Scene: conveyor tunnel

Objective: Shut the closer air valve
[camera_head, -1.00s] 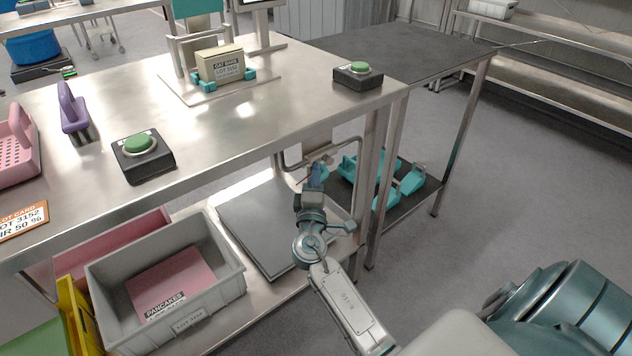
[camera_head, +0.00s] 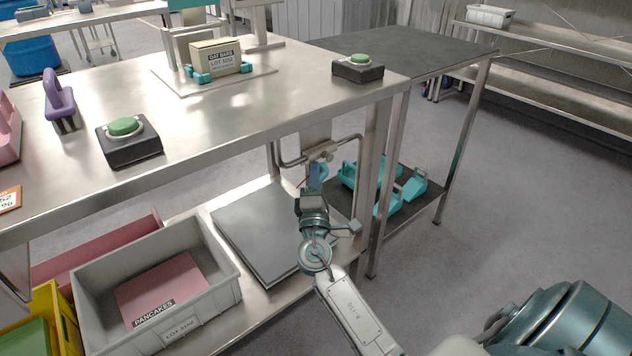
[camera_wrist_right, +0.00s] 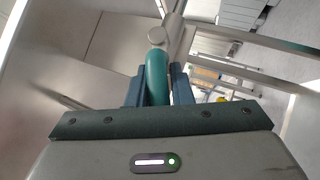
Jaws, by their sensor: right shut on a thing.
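The air valve's teal lever (camera_wrist_right: 157,78) shows in the right wrist view, running up to a round silver hub (camera_wrist_right: 156,36) on a metal pipe. My right gripper (camera_wrist_right: 158,88) is shut on this lever, with one dark blue finger on each side of it. In the head view my right gripper (camera_head: 316,176) is under the steel table, at the bent pipe (camera_head: 290,163). There the gripper largely hides the lever, and its exact angle cannot be told. I cannot make out a second air valve. My left gripper is not in view.
The steel table (camera_head: 225,125) stands above my right gripper, its leg (camera_head: 376,190) just right. A grey plate (camera_head: 262,235) and a grey crate (camera_head: 205,262) lie on the lower shelf. Teal parts (camera_head: 410,188) sit on the neighbouring shelf. Open floor (camera_head: 530,190) lies to the right.

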